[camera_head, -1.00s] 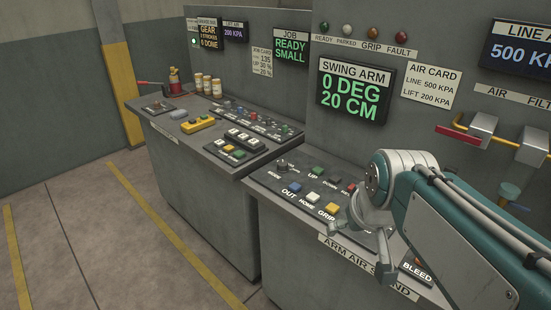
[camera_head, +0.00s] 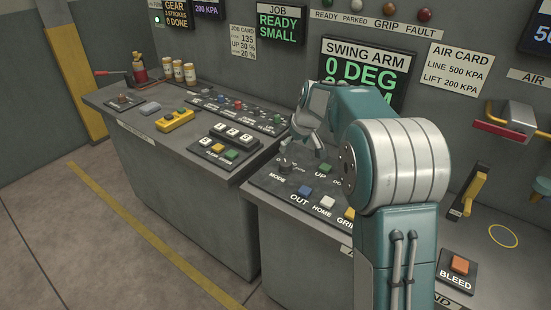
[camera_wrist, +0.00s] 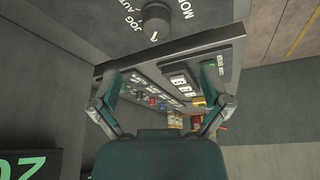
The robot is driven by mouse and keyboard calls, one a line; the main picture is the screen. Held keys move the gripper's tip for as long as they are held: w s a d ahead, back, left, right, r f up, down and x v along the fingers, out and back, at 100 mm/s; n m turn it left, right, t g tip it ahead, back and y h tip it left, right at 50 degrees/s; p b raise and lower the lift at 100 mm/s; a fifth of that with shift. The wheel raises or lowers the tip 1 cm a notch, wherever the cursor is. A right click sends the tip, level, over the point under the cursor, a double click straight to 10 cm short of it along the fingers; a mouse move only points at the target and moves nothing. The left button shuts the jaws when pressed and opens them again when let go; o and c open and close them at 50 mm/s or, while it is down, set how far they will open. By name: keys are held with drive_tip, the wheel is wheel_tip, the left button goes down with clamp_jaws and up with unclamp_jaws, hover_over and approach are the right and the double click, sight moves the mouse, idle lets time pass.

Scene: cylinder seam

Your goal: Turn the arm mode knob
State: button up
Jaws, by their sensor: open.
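The arm mode knob (camera_head: 285,166) is a small dark round knob at the left end of the arm console, above the "MODE" label. In the wrist view the knob (camera_wrist: 155,20) is at the top edge, partly cut off, beside the words "JOG" and "AUTO", with a light pointer mark on it. My gripper (camera_head: 306,138) is open and empty, above and slightly right of the knob in the head view. In the wrist view its fingers (camera_wrist: 160,85) are spread wide, and the knob is beyond them, not between them.
Blue, white, green and yellow buttons, such as the blue OUT button (camera_head: 305,191), sit close to the knob. My arm hides part of the console and of the swing arm display (camera_head: 366,55). The left console (camera_head: 200,160) stands beside it. An orange BLEED button (camera_head: 459,264) is at right.

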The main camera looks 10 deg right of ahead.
sight(286, 163)
drive_tip(key=x, duration=1)
drive_tip(key=shift+w, duration=0.4)
drive_tip(key=shift+w+f, duration=0.3)
drive_tip(key=shift+f, duration=0.3)
drive_tip(key=c, duration=1.2)
